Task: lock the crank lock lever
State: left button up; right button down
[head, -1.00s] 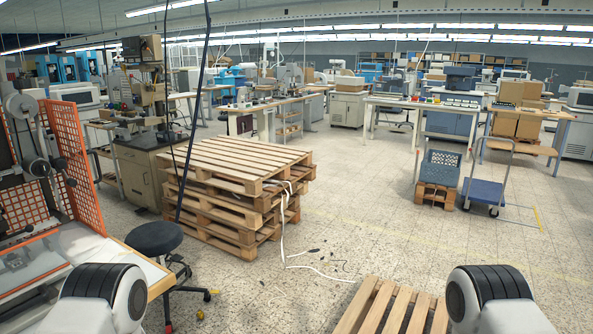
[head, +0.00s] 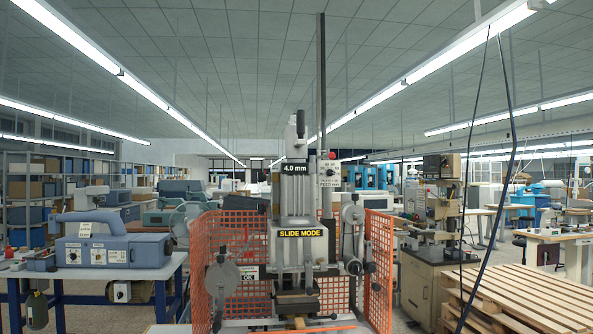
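The foil stamping machine (head: 297,240) stands upright in the middle of the head view, with a "SLIDE MODE" label on its front and a "4.0 mm" display (head: 294,168) above. A grey round crank disc (head: 222,280) sits at its lower left. At its right side are a grey wheel (head: 352,215) and rods with black knobs (head: 354,267). I cannot tell which of these small parts is the crank lock lever, nor whether it is locked. Neither of my grippers is in view.
Orange mesh guards (head: 378,272) flank the machine on both sides. A blue-grey bench machine (head: 110,245) stands on a table at left. Stacked wooden pallets (head: 530,297) and a drill press on a cabinet (head: 428,285) stand at right. Dark cables hang at right.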

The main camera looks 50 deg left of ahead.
aim_at(332, 154)
jog(key=u, duration=1.5)
jog(key=i+l+u, duration=0.1)
jog(key=l, duration=0.2)
jog(key=i+l+u, duration=0.2)
jog(key=i+l, duration=0.15)
jog(key=l, duration=0.3)
jog(key=i+l+u, duration=0.15)
jog(key=l, duration=0.2)
